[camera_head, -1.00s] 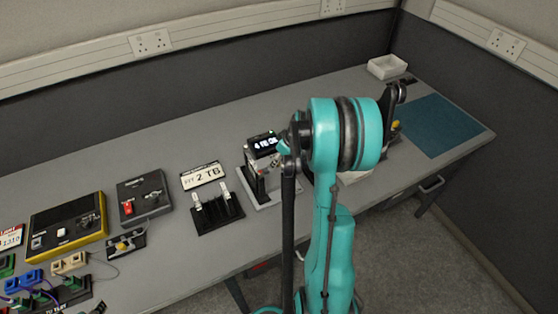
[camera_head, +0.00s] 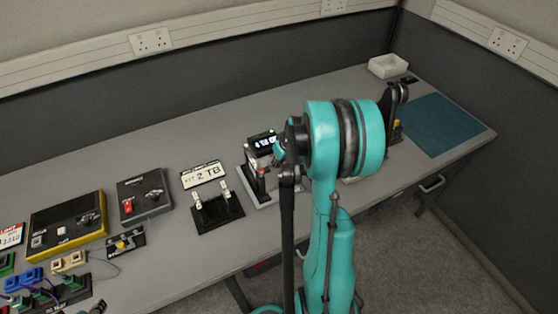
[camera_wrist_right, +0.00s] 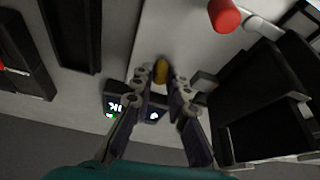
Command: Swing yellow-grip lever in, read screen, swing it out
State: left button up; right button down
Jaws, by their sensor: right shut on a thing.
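The yellow grip (camera_wrist_right: 160,70) of the lever sits between the fingertips of my right gripper (camera_wrist_right: 160,74) in the right wrist view, and the gripper is shut on it. In the head view the right arm hides most of the lever and the gripper. The device with the lit screen (camera_head: 265,142) stands just left of the right arm's wrist. The white characters on its dark screen are too small and blurred to read surely. Part of a lit screen (camera_wrist_right: 118,105) also shows beside the fingers in the right wrist view.
A black stand (camera_head: 217,212) with a "2 TB" plate (camera_head: 202,174) behind it is left of the device. Further left are a grey box (camera_head: 144,192) and a yellow-edged box (camera_head: 66,227). A white tray (camera_head: 388,66) and teal mat (camera_head: 442,125) lie right. The table's back middle is clear.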

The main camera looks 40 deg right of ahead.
jog(key=c, duration=1.5)
grip_release()
jog(key=v, duration=1.2)
jog(key=shift+f, duration=0.1)
